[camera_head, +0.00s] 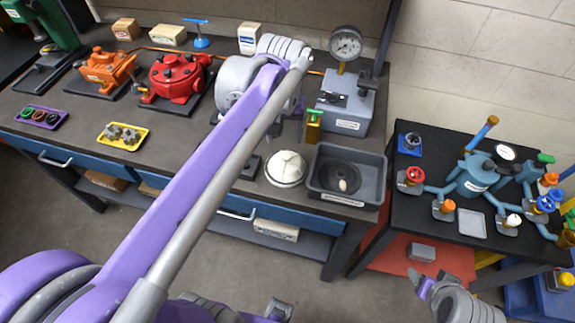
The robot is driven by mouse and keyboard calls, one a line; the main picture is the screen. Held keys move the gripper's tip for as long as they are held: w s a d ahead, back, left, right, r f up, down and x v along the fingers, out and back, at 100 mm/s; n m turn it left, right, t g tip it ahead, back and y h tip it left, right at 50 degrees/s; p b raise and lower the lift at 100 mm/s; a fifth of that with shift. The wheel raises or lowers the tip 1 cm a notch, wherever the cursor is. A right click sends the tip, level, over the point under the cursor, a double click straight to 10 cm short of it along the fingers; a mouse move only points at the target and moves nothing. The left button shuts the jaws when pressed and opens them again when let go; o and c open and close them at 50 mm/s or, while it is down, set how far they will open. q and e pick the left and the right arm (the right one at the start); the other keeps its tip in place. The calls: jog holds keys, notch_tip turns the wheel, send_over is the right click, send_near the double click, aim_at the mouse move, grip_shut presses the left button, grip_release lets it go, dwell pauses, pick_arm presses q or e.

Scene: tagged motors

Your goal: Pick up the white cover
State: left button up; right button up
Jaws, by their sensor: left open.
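The white cover (286,168) is a pale faceted dome standing on the bench top near its front edge, just left of a grey tray (348,172). My left arm crosses the picture from the lower left to the bench's back. My left gripper (298,108) shows only partly beside the arm's far end, above and behind the cover. It is open and apart from the cover, and the arm hides much of it. Part of my right arm with its gripper (425,287) shows at the bottom right, low beside the bench; its jaws are unclear.
A pressure gauge (346,43) on a grey box stands behind the tray. A green-and-yellow tagged part (313,125) stands close behind the cover. Red (176,80) and orange (107,70) motors stand left. A black side table (465,235) holds blue piping.

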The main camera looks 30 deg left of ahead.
pick_arm(q)
send_over(287, 155)
jog(key=s, duration=0.2)
jog(key=f, duration=0.4)
jog(key=shift+w+d+f, duration=0.1)
jog(key=shift+d+f, duration=0.1)
jog(key=shift+f, duration=0.15)
jog(key=f, duration=0.1)
jog(key=w+f, duration=0.1)
jog(key=f, duration=0.2)
jog(key=shift+w+a+f, duration=0.2)
jog(key=shift+w+f, duration=0.15)
jog(key=shift+f, duration=0.3)
grip_shut()
